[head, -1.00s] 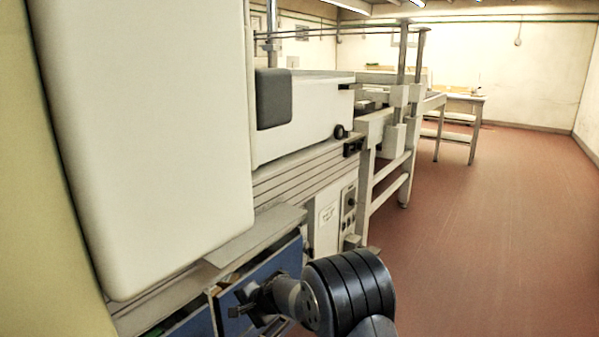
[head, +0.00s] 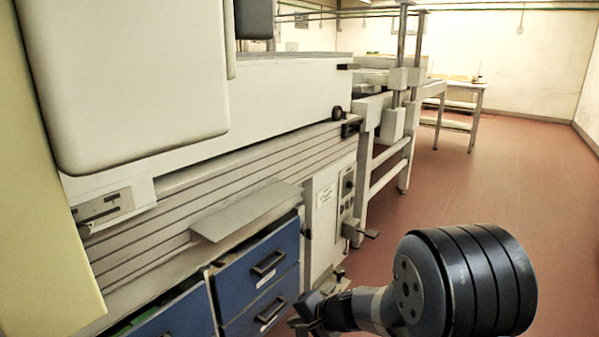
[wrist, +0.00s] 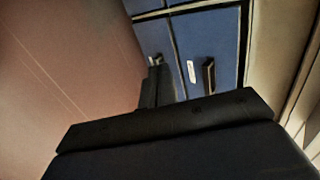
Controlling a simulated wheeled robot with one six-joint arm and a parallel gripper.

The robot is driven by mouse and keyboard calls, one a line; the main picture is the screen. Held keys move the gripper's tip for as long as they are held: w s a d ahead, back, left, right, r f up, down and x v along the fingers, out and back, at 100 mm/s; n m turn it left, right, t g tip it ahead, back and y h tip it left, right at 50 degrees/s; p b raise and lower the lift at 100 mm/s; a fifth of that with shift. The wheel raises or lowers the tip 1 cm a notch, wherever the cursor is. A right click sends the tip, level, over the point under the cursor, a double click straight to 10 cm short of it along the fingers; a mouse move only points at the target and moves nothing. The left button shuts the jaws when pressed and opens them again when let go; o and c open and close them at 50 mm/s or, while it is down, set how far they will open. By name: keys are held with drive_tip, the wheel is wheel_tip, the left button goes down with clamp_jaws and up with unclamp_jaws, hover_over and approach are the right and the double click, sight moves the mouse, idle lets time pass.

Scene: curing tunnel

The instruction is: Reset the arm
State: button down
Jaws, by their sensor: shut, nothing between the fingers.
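My gripper (head: 308,318) is at the lower middle of the head view, in front of the blue drawer fronts and to the right of them. In the wrist view its dark fingers (wrist: 156,88) are together with nothing between them. The blue drawers (head: 262,268) with dark handles are under the machine's bench, and they also show in the wrist view (wrist: 205,45). I cannot tell whether the fingertips touch anything, but they look apart from the drawers.
A long pale machine (head: 220,110) runs along the left, with a grey shelf plate (head: 245,210) jutting out above the drawers. A control panel (head: 347,190) and a metal frame stand beyond. The red floor (head: 470,195) on the right is clear.

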drive_tip(key=s+d, duration=0.3)
drive_tip(key=d, duration=0.2)
drive_tip(key=shift+s, duration=0.3)
